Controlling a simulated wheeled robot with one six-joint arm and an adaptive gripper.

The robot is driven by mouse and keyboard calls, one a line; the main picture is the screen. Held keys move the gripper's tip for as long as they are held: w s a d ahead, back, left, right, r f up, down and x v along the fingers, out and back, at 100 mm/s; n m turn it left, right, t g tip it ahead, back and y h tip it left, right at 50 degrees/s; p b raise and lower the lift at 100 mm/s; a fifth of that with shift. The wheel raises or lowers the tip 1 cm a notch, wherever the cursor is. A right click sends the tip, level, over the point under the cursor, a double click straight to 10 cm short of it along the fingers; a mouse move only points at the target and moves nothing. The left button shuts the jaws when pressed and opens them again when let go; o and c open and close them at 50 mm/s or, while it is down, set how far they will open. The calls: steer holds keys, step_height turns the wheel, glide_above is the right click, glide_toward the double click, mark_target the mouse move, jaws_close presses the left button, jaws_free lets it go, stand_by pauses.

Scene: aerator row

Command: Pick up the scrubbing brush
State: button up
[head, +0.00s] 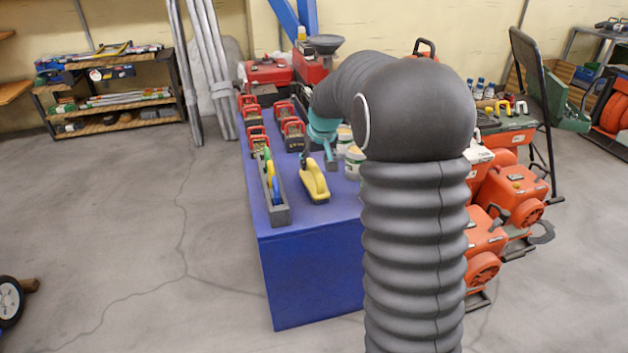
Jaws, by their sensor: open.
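A yellow scrubbing brush (315,183) with an arched handle and a dark underside lies on the blue table (310,265), near its front part. My gripper (318,163) hangs just behind and above the brush, its fingers spread apart and pointing down. Nothing shows between the fingers. Whether a finger touches the brush cannot be told from this view. My arm hides the right part of the table.
A grey narrow tray (281,212) with yellow, blue and green-handled tools stands left of the brush. Several red-handled boxes (257,140) line the table's left side. White tubs (353,162) stand close right of my gripper. Orange machines (512,186) stand on the right.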

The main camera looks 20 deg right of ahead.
mark_target(314, 166)
steer(key=x, duration=0.4)
steer(key=shift+f, duration=0.1)
jaws_close()
step_height(314, 166, up, 10)
steer(key=shift+r+p, duration=0.1)
steer(key=shift+p, duration=0.25)
steer(key=c, duration=0.6)
jaws_free()
steer(key=shift+c, duration=0.2)
jaws_close()
